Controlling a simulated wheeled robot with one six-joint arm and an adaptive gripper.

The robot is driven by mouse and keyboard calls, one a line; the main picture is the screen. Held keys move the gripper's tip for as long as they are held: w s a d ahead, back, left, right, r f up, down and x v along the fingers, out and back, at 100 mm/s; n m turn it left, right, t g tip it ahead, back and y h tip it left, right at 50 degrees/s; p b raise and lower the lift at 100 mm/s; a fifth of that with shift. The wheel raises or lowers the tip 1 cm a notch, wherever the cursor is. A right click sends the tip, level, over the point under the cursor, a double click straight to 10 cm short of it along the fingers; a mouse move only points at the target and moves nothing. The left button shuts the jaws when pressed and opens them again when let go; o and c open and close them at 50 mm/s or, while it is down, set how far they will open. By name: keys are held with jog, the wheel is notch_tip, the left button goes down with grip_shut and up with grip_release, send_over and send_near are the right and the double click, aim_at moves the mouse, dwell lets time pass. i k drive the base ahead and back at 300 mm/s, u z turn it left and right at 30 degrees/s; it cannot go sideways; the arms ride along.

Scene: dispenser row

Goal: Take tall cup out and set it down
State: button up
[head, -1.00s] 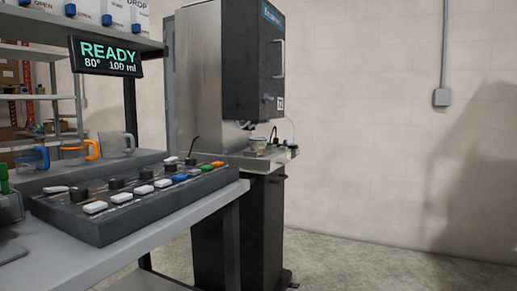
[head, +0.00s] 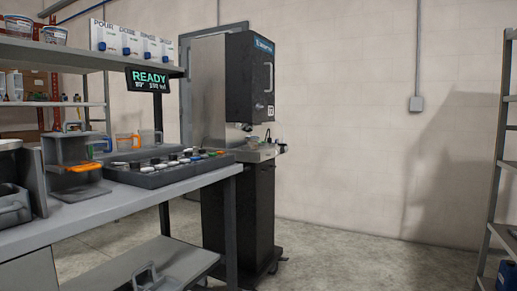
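My gripper is not in this view. I cannot tell which vessel is the tall cup. I cannot tell whether that part is a cup's handle. The display (head: 155,80) reads READY; its smaller second line is hard to read.
A control panel with several buttons (head: 160,178) lies on the bench (head: 120,204). A tall dishwasher-like machine (head: 250,85) stands beyond its right end. A shelf rack (head: 492,205) is at the far right. The floor (head: 360,265) between is clear.

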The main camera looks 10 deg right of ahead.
aim_at(253, 141)
jog(key=z, duration=0.8)
jog(key=i, duration=1.3)
jog(key=u, duration=0.7)
jog(key=i, duration=0.65)
jog(key=u, duration=0.8)
